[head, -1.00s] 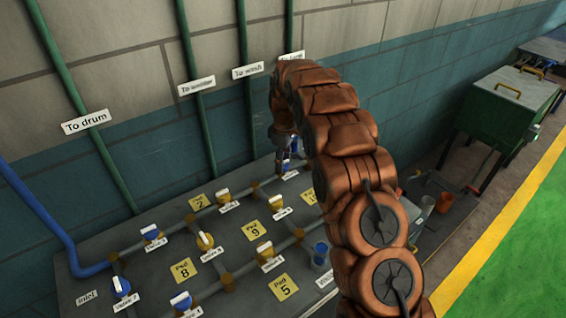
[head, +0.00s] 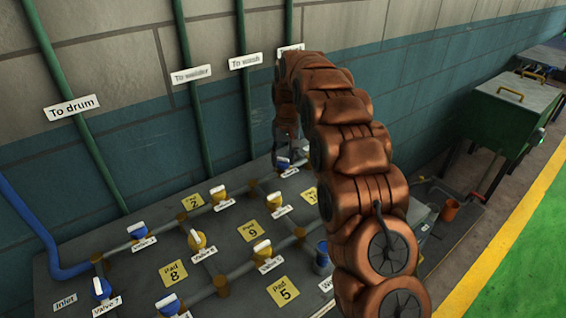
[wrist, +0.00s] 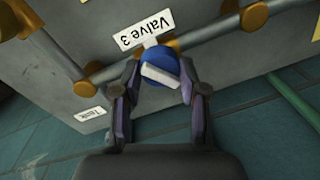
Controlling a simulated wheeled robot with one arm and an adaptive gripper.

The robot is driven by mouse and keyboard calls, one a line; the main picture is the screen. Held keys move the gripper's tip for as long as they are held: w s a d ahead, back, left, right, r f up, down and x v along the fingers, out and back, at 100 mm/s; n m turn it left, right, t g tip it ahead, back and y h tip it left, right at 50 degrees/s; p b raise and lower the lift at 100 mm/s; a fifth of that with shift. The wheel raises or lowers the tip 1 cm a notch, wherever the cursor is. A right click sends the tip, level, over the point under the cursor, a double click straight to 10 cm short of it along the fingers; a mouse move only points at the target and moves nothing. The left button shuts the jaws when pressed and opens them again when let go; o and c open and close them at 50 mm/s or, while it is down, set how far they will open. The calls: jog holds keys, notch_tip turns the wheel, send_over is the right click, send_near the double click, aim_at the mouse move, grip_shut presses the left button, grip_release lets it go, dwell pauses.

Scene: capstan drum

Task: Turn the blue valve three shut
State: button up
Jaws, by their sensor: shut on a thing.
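The blue valve three (wrist: 157,62) shows in the wrist view beside its "Valve 3" label (wrist: 146,32). Its white handle bar (wrist: 161,76) lies at an angle to the grey pipe. My gripper (wrist: 160,82) has one finger on each side of the valve and is shut on it. In the head view my gripper (head: 287,150) reaches down at the far end of the bench, by the wall. There the valve (head: 283,162) is mostly hidden by my gripper and arm.
The grey bench (head: 100,262) carries pipes with several other blue and yellow valves, including Valve 7 (head: 101,288). A blue cup (head: 322,258) stands near its front edge. Green pipes (head: 194,100) climb the wall close behind. A green cabinet (head: 505,115) stands at right.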

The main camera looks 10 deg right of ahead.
jog(key=m+b, duration=0.1)
jog(key=m, duration=0.2)
jog(key=shift+m, duration=0.3)
jog(key=shift+d+m+b, duration=0.1)
jog(key=shift+m+b, duration=0.45)
jog(key=shift+m, duration=1.15)
jog(key=o, duration=1.1)
jog(key=shift+t, duration=0.3)
jog(key=shift+o, duration=0.2)
notch_tip(320, 180, up, 12)
jog(key=shift+s+d, duration=0.3)
jog(key=shift+d, duration=0.05)
